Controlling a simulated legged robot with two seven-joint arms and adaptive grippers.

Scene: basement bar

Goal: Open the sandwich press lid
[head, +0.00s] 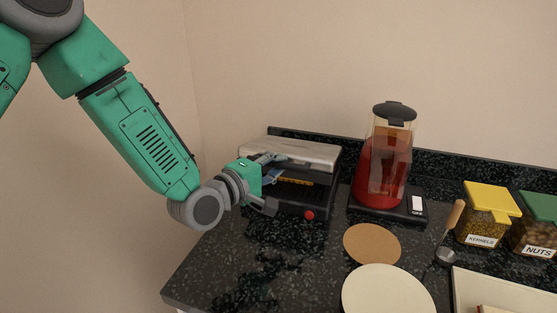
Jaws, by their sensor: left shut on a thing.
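The sandwich press (304,205) stands on the dark counter near the back left corner. Its silver-grey lid (310,153) is raised somewhat above the base, and a dark gap with a yellowish strip shows between them. My left gripper (273,181) is at the left front of the press, shut on the lid's front edge or handle. The fingers hide part of the press's left side, so the exact contact is hard to see. A red knob shows on the base's front. My right gripper is not in view.
A blender (386,160) with red contents stands right of the press. A round brown board (371,244) and a cream plate (388,292) lie in front. The counter's left front is clear.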

